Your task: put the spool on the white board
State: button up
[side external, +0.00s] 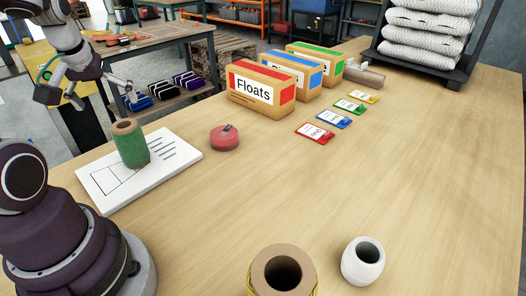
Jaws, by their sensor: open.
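A green spool (132,148) with a brown core stands upright on the white board (102,190), on its upper middle part beside printed lines. The board lies flat on the table at the left. My gripper (128,92) is open and empty, above the green spool and apart from it. Another spool-like cardboard roll (258,262) with yellow twine stands at the bottom edge of the picture, partly cut off.
A red round tape-like item (224,138) lies just right of the board. Boxes (258,97) labelled Floats and others stand behind, with several small coloured packets (315,133) before them. A white vase-like pot (363,262) stands front right. The table's middle is clear.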

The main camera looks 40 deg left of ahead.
jog(key=d+r+m+t+h, duration=0.1)
jog(key=d+m, duration=0.4)
jog(key=d, duration=0.5)
jog(key=d+r+m+t+h, duration=0.2)
jog(key=d+m, duration=0.4)
jog(key=d, duration=0.3)
jog(key=shift+w+d+r+h, duration=0.3)
jog(key=shift+d+h, duration=0.1)
